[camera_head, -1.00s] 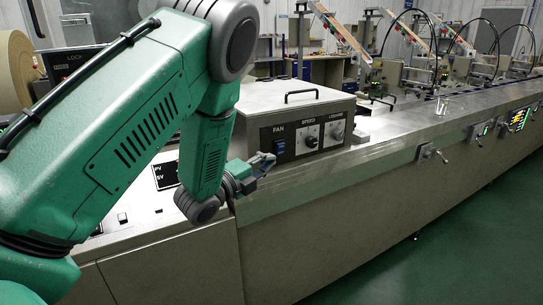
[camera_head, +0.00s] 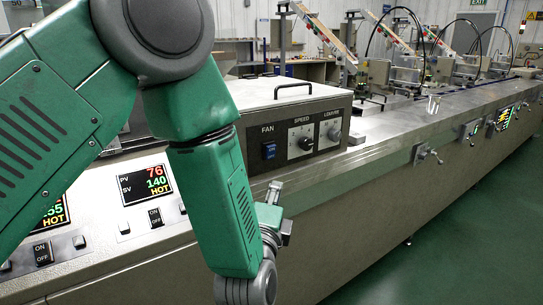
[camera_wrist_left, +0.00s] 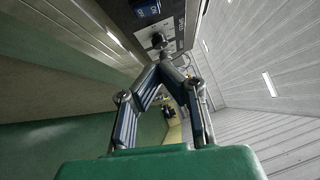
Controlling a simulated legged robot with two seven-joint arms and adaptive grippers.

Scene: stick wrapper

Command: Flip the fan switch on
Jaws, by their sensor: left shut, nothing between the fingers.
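The fan switch (camera_head: 269,150) is a dark blue rocker under the word FAN, on the black front panel of a grey metal box (camera_head: 290,105). Which way it is tipped is too small to tell. My left gripper (camera_head: 279,190) is just below and in front of the panel in the head view, apart from the switch, shut and empty. In the left wrist view, the fingertips of my left gripper (camera_wrist_left: 167,62) meet near the speed knob (camera_wrist_left: 159,40). The blue switch (camera_wrist_left: 147,9) shows at the top edge there. My right gripper is not in view.
A louver knob (camera_head: 333,132) sits right of the speed knob (camera_head: 305,143). A lit PV/SV display (camera_head: 145,185) and ON/OFF switches (camera_head: 155,217) lie on the console at left. A long metal machine bed (camera_head: 430,125) runs right. Green floor in front is clear.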

